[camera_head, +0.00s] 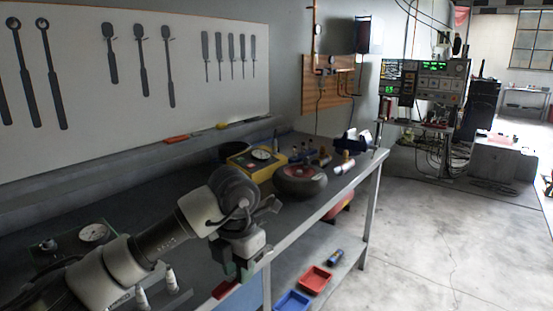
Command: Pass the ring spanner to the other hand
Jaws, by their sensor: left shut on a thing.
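My left gripper (240,270) points down at the front edge of the workbench (330,187). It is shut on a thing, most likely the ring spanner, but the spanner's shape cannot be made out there. A small red piece (226,289) shows just below and left of the fingers; I cannot tell whether it touches them. Dark spanner shapes (23,70) with ring ends show on the white wall board (190,75), at its left. My right gripper is not in view.
On the bench stand a dark round bowl-like thing (300,182), a yellow box with a dial (256,166) and a gauge (93,233). A red tray (315,279) and a blue tray (293,301) lie below. Open floor (430,240) is to the right.

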